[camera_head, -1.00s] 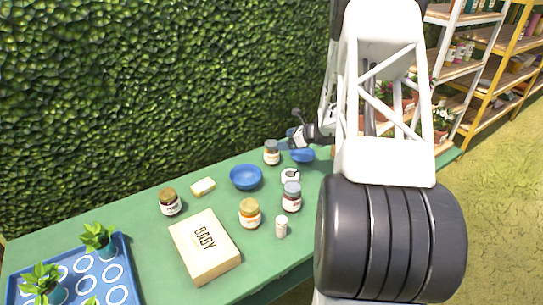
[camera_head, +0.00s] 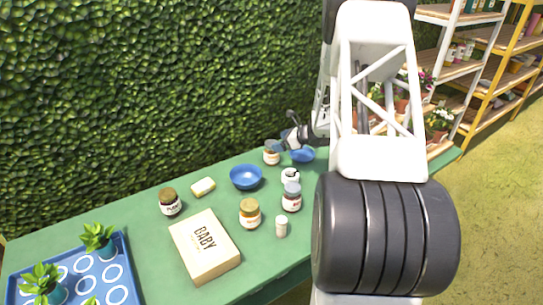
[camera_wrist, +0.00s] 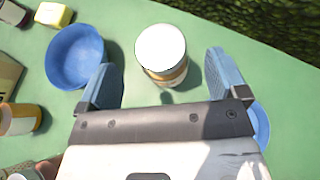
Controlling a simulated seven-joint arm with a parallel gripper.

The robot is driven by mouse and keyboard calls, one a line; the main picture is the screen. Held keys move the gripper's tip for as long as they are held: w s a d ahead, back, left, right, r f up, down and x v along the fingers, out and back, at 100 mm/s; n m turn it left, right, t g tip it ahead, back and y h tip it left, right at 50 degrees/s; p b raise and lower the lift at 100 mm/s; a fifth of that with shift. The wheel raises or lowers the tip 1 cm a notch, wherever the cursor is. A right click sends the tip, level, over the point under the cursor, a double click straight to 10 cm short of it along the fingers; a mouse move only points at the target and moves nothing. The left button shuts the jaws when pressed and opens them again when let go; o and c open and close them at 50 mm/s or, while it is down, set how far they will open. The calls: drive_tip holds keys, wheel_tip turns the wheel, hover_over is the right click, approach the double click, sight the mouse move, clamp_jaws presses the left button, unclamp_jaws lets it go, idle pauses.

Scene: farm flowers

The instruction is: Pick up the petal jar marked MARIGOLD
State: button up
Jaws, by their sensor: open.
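A jar (camera_wrist: 162,52) with a pale round lid and an orange-brown side stands between and just ahead of my fingertips in the wrist view. It appears to be the back jar (camera_head: 271,156) in the head view, partly covered by my gripper (camera_head: 284,143). My gripper (camera_wrist: 160,64) is open, one finger to each side of this jar, with gaps. Other jars are a gold-lidded orange jar (camera_head: 250,214), a grey-lidded dark jar (camera_head: 291,198) and a brown-lidded jar (camera_head: 170,202). I cannot read MARIGOLD on any label.
A blue bowl (camera_head: 245,177) lies left of the back jar, and another blue bowl (camera_head: 303,155) lies right. A hedge stands behind.

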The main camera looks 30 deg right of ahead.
drive_tip(key=shift+x, duration=2.6)
drive_tip(key=shift+c, duration=0.4)
drive_tip(key=c, duration=1.5)
drive_tip(key=shift+o, duration=0.2)
drive_tip(key=shift+r, duration=5)
